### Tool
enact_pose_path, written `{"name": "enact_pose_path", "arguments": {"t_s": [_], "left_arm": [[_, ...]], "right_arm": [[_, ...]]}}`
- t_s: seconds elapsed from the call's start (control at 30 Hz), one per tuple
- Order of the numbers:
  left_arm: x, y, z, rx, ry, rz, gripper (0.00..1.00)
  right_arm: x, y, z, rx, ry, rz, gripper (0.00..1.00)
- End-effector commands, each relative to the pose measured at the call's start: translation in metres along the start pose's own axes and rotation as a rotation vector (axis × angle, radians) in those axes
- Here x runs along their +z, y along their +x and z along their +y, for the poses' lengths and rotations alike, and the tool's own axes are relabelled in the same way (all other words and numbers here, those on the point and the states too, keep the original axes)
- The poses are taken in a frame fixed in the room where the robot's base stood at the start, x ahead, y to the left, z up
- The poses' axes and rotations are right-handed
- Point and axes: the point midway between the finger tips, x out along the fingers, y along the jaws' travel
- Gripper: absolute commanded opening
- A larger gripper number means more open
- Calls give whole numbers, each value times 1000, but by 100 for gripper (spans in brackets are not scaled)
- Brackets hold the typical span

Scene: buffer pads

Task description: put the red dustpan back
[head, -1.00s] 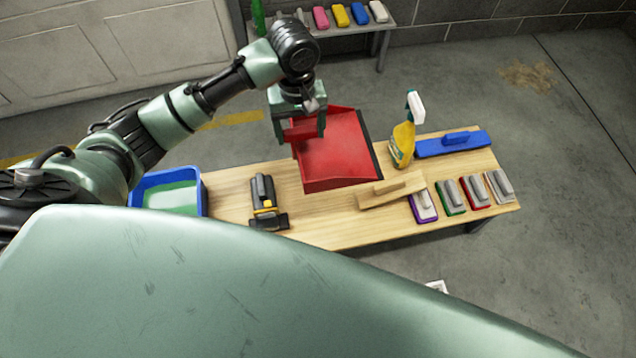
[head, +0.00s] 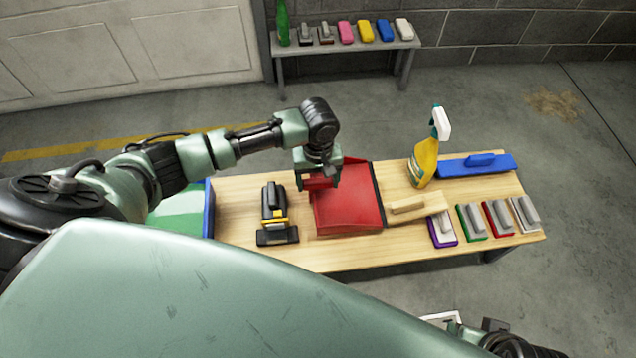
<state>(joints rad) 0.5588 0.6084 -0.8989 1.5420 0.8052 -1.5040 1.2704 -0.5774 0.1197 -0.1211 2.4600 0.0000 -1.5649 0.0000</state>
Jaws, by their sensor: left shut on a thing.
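The red dustpan (head: 347,208) is at the middle of the wooden table (head: 236,190), its open pan facing up and its dark lip to the right. My left gripper (head: 319,184) is shut on the dustpan's handle end, at its back left. The dustpan is at or just above the tabletop; I cannot tell whether it touches. The gripper hides most of the handle. My right gripper does not show; only dark and green parts of my own body are at the bottom right edge.
A black and yellow tool (head: 273,215) lies left of the dustpan. A wooden float (head: 418,206) lies close at its right, with a yellow spray bottle (head: 424,160) and blue float (head: 475,165) beyond. Several hand pads sit at the right front.

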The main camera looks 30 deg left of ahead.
Motion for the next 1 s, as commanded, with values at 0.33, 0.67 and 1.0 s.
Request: {"name": "enact_pose_path", "arguments": {"t_s": [0.33,0.67,1.0], "left_arm": [[-1,4,1,4,0,2,0],[-1,8,1,2,0,2,94],[-1,-7,1,3,1,2,94]], "right_arm": [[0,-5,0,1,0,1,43],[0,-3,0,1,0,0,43],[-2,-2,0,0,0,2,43]]}}
